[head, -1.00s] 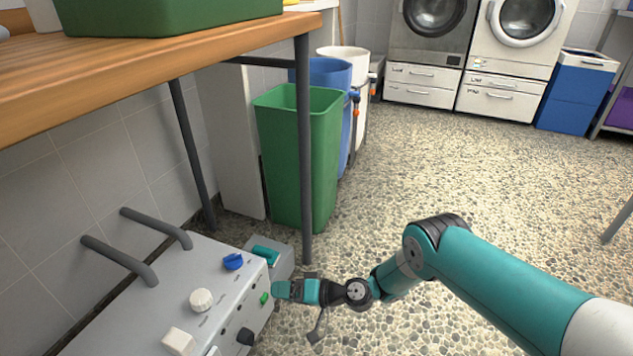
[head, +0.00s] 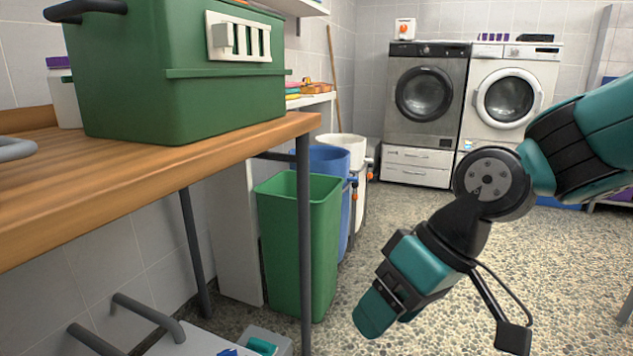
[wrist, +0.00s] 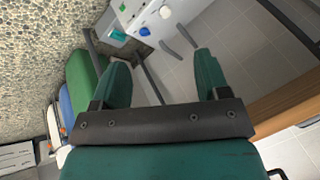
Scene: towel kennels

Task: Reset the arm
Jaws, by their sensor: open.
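My gripper (head: 374,312) hangs over the pebbled floor in the head view, to the right of the green bin (head: 300,240), pointing down and to the left. In the wrist view my gripper (wrist: 160,75) has its two teal fingers spread apart with nothing between them. The grey control panel (wrist: 165,15) with knobs lies beyond the fingertips, well apart from them. In the head view only the panel's top edge and its grey bar handles (head: 148,312) show at the bottom left.
A wooden table (head: 150,180) carrying a green crate (head: 175,95) stands at left, with a dark leg (head: 304,230) near the bins. A blue bin (head: 330,160) and white bin (head: 345,145) stand behind the green bin. Washing machines (head: 430,95) line the back. Open floor lies around my arm.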

